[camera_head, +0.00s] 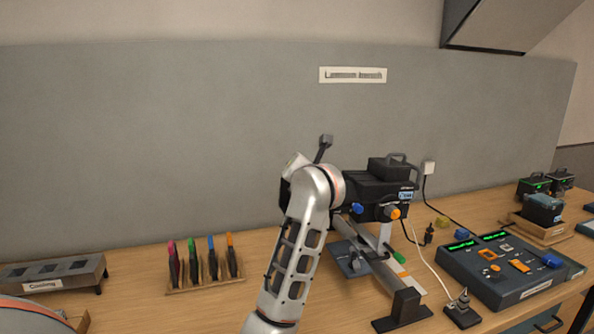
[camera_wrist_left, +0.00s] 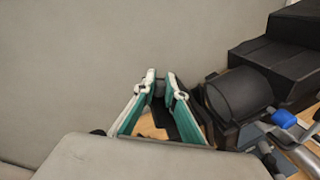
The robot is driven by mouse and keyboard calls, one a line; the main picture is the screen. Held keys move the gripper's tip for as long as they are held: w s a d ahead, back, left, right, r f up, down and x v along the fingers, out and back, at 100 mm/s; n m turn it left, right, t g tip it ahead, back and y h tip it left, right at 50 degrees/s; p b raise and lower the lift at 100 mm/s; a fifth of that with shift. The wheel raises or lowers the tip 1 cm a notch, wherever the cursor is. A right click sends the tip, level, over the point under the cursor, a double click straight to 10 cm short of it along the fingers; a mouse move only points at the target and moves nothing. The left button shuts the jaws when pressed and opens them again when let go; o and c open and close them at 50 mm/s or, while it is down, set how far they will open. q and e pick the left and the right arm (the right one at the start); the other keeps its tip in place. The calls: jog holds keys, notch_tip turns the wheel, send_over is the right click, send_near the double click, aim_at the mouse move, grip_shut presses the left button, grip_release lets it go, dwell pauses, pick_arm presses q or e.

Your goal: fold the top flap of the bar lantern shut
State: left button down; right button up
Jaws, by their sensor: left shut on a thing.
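The black bar lantern (camera_head: 378,190) sits on a rail stand right of centre, with a blue knob and an orange knob on its near side. My left arm covers its left end in the head view. A dark upright piece with a square grey tip (camera_head: 325,142) rises above my wrist, standing up; it looks like the top flap. In the left wrist view my left gripper (camera_wrist_left: 160,86) is closed on a small dark tab beside the lantern's round black barrel (camera_wrist_left: 240,95). The fingers are hidden in the head view. My right gripper is not in view.
A rack of coloured gel holders (camera_head: 205,285) and a grey cooling stand (camera_head: 52,272) are on the left of the bench. A fader console (camera_head: 510,268) is at the right. A pale cable and small plugs lie near the rail stand.

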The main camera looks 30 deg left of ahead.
pick_arm(q)
jog(key=m, duration=0.1)
jog(key=w+d+m+g, duration=0.1)
jog(key=m, duration=0.1)
jog(key=shift+w+r+m+y, duration=0.2)
jog(key=shift+r+m+y, duration=0.1)
jog(key=shift+r, duration=0.05)
jog(key=shift+w+d+m+g+y, duration=0.35)
jog(key=shift+m+g, duration=0.35)
jog(key=shift+m, duration=0.4)
jog(key=shift+w+d+f+m+g+y, duration=0.2)
jog(key=shift+w+d+m+g, duration=0.1)
jog(key=shift+m, duration=0.45)
jog(key=shift+w+d+f+m+g+y, duration=0.15)
jog(key=shift+w+d+m+g, duration=0.1)
jog(key=shift+m, duration=0.5)
